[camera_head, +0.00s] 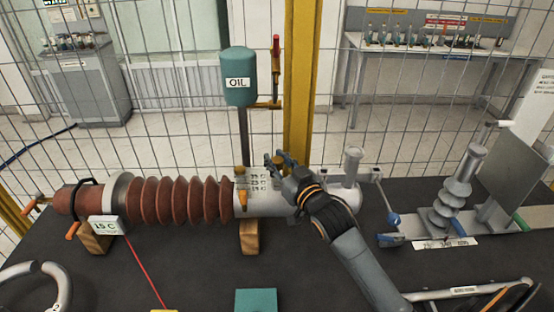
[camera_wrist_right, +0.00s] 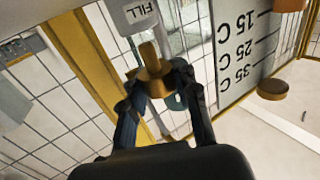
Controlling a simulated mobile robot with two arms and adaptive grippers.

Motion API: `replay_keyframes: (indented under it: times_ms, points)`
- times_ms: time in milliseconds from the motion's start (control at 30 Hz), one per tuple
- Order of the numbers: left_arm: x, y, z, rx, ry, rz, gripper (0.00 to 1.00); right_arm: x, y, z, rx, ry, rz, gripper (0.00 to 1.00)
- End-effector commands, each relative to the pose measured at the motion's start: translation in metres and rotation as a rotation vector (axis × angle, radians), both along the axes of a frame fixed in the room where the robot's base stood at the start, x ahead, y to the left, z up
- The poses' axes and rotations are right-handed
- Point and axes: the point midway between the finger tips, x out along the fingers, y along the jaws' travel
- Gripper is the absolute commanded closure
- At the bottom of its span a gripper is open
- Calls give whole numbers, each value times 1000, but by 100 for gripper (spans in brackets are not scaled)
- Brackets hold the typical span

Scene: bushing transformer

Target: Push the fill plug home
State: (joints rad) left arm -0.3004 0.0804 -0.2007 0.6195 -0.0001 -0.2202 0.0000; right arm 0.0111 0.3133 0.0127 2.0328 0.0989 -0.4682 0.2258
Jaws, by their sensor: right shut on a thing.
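The fill plug (camera_wrist_right: 152,66) is brass, with a narrow stem and a wider flange. In the right wrist view it sits between the fingertips of my right gripper (camera_wrist_right: 160,84), which is shut on it. The plug's stem points at a pale fitting marked FILL (camera_wrist_right: 138,14); I cannot tell whether the stem is inside it. In the head view my right gripper (camera_head: 282,164) is over the grey metal section (camera_head: 283,196) of the bushing, beside the temperature scale (camera_head: 259,183). The plug is hard to make out there. My left gripper is not in view.
The bushing's ribbed brown part (camera_head: 180,200) lies to the left on wooden blocks (camera_head: 249,237). A teal OIL tank (camera_head: 239,76) stands behind on a post, near a yellow pillar (camera_head: 301,80) and mesh fence. A small ribbed insulator (camera_head: 453,195) stands at right.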

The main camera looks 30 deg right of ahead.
Motion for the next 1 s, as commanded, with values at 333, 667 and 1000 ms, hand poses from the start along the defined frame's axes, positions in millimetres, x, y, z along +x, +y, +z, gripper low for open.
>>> replay_keyframes:
  times_ms: [333,667,1000]
  points:
    - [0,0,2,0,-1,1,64,0,0,0,0,0,2,100]
    - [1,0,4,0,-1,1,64,0,0,1,-1,1,4,100]
    - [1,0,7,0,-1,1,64,0,0,0,-1,2,8,100]
